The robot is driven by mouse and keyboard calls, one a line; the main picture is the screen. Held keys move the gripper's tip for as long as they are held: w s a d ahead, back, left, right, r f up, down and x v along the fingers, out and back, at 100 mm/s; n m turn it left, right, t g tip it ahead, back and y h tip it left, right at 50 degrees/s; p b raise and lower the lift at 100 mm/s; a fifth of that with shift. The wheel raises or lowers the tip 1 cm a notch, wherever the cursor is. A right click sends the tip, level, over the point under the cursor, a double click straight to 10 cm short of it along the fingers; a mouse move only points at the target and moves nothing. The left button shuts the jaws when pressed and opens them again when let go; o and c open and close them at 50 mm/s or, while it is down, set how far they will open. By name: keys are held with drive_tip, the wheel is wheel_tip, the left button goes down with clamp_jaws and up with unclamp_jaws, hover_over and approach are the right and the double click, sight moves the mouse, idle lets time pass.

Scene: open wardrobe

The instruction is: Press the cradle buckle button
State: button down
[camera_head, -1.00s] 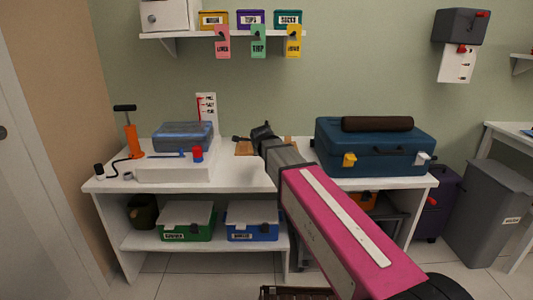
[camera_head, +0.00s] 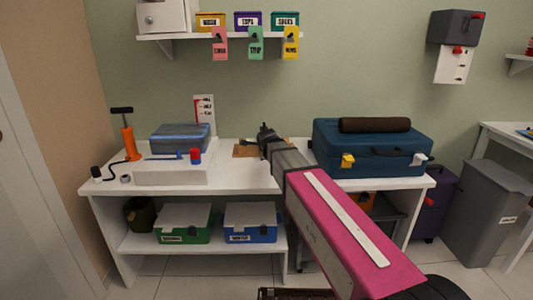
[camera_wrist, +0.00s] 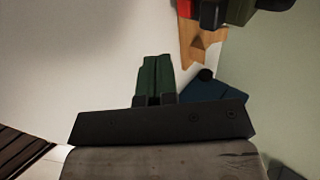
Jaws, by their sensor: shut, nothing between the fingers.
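My gripper (camera_head: 264,128) is over the middle of the white bench in the head view, largely seen from behind my arm. In the wrist view its dark green fingers (camera_wrist: 155,78) are together, with nothing between them. A brown wooden board (camera_head: 246,151) lies on the bench behind my gripper, partly hidden by the arm. It also shows at the top of the wrist view (camera_wrist: 192,52), apart from the fingertips. A red part (camera_wrist: 186,8) and a dark block (camera_wrist: 212,12) sit at its end, cut by the frame edge. I cannot tell whether the red part is the buckle button.
A blue suitcase (camera_head: 370,155) with a dark roll (camera_head: 375,125) on it stands to the right of my arm. A clear blue-lidded case (camera_head: 181,138), a white tray (camera_head: 170,177) and an orange pump (camera_head: 129,143) are at left. A shelf (camera_head: 215,37) hangs above.

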drive_tip(key=x, duration=0.8)
drive_tip(key=shift+w, duration=0.1)
drive_tip(key=w, duration=0.2)
drive_tip(key=shift+w+a+r, duration=0.1)
drive_tip(key=shift+w+a, duration=0.05)
drive_tip(key=shift+w, duration=0.6)
